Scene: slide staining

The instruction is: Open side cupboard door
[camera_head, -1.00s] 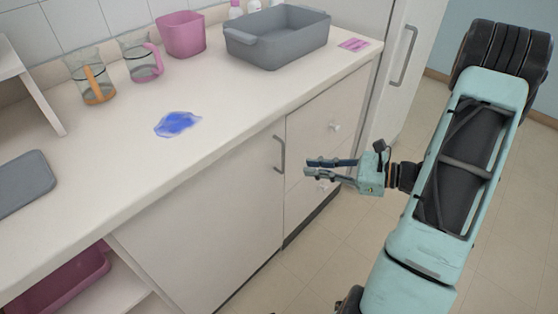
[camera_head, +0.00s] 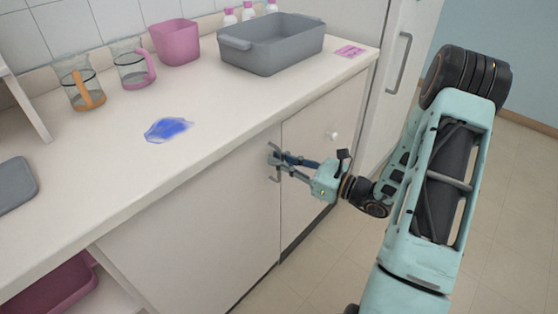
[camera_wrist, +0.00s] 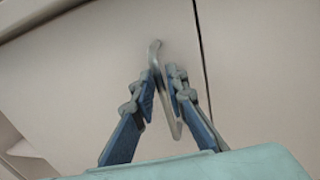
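The side cupboard door (camera_head: 195,235) is a flat cream panel under the counter, and it is shut. Its grey bar handle (camera_head: 271,173) is near the door's upper right edge. My gripper (camera_head: 276,158) is at the handle, reaching in from the right. In the wrist view the handle (camera_wrist: 155,52) passes between the two blue fingertips (camera_wrist: 162,82), one on each side of it. The fingers look parted, with a gap between them around the handle. Whether either pad touches the bar is hard to tell.
Open floor (camera_head: 500,240) lies at the right.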

